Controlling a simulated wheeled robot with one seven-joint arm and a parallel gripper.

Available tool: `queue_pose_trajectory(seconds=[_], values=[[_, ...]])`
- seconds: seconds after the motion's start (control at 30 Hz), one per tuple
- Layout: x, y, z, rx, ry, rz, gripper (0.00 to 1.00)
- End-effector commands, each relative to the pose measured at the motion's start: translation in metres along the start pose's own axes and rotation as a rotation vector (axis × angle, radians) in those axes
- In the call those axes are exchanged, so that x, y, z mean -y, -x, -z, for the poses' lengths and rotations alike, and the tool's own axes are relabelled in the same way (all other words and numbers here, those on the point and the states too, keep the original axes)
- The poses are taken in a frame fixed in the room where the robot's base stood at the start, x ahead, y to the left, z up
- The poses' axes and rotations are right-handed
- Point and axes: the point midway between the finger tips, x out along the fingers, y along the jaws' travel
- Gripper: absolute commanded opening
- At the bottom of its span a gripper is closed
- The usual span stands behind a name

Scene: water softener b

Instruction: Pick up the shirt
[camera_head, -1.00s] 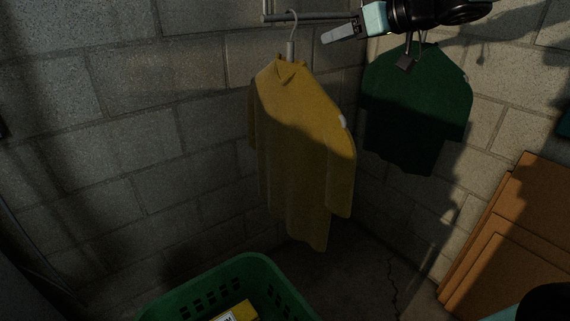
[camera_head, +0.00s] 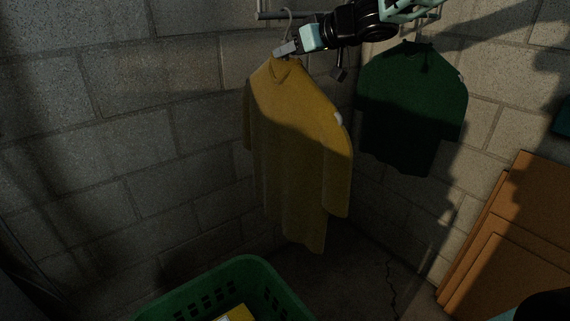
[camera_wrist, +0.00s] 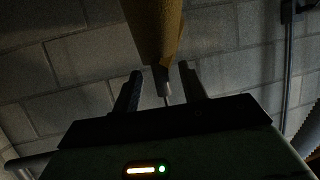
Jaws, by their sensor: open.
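A yellow shirt (camera_head: 292,150) hangs on a hanger (camera_head: 287,20) from a metal rail. Its upper part also shows in the wrist view (camera_wrist: 152,30), beyond the fingers. A dark green shirt (camera_head: 410,110) hangs to the right, near the corner. My gripper (camera_head: 284,49) is at the hanger's neck, just above the yellow shirt's collar. In the wrist view, my gripper (camera_wrist: 161,84) is open, with a finger on each side of the hanger's thin stem (camera_wrist: 165,92). I cannot tell whether either finger touches it.
The rail (camera_head: 300,14) runs just above my gripper. A green basket (camera_head: 175,305) holding a yellow item (camera_head: 238,313) stands below. Brown panels (camera_head: 515,240) lean at the right. Block walls (camera_head: 120,120) close in behind the shirts.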

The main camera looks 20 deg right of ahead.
Motion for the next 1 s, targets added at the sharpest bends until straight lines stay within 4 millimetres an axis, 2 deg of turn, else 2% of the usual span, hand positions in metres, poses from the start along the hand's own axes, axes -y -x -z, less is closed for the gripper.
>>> queue_pose_trajectory(seconds=[0.17,0.2,0.33,0.77,1.0], values=[[0.0,0.0,0.0,0.0,0.0,0.0,0.42],[0.0,0.0,0.0,0.0,0.0,0.0,0.37],[0.0,0.0,0.0,0.0,0.0,0.0,0.01],[0.0,0.001,0.003,-0.002,0.001,0.0,0.0],[0.001,0.007,0.019,-0.003,0.003,0.001,0.0]])
